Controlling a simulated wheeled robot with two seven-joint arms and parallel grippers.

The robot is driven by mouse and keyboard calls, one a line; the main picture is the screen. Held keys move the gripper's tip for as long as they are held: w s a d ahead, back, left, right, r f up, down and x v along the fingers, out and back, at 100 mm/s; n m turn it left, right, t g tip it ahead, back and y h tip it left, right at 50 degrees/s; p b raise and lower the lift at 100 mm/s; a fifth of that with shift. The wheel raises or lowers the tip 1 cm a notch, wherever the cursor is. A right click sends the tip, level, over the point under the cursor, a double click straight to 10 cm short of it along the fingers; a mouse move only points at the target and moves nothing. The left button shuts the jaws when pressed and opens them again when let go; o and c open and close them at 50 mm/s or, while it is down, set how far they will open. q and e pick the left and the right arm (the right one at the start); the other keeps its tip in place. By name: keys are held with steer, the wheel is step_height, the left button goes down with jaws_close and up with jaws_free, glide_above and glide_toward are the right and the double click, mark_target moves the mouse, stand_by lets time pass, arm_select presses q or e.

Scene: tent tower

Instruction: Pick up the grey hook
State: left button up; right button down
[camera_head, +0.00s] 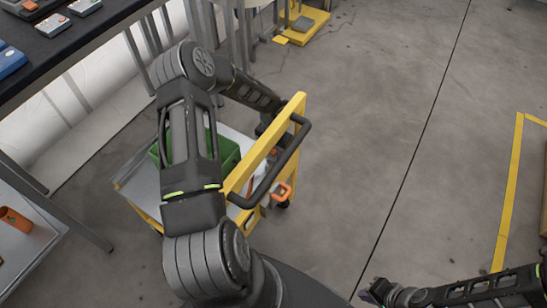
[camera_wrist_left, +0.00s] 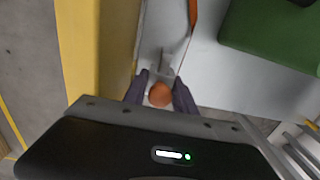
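In the left wrist view, a small grey piece (camera_wrist_left: 165,66), which looks like the hook, shows just beyond and between the fingertips of my left gripper (camera_wrist_left: 160,78). A round orange end (camera_wrist_left: 160,94) lies between the fingers. The fingers stand apart, with narrow gaps beside the orange end; I see no clear grip. In the head view my left gripper is hidden behind the cart's yellow frame, and I cannot make out the hook there. My right gripper (camera_head: 375,291) is at the bottom, over the floor, away from the cart; its finger opening is too small to judge.
The yellow cart (camera_head: 297,110) has a black handle (camera_head: 283,165) and a grey tray (camera_head: 133,184). A green bin (camera_head: 228,154) stands on it, also in the left wrist view (camera_wrist_left: 270,35). An orange part (camera_head: 284,190) sits at its side. Tables stand left; open floor lies right.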

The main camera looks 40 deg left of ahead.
arm_select(q)
jaws_close()
steer(key=shift+r, duration=0.15)
steer(key=shift+r, duration=0.9)
steer(key=shift+a+r, duration=0.5)
steer(key=shift+r, duration=0.25)
steer(key=s+a, duration=0.2)
steer(key=a, duration=1.5)
step_height(320, 180, up, 5)
steer(key=p, duration=0.2)
steer(key=shift+p, duration=0.35)
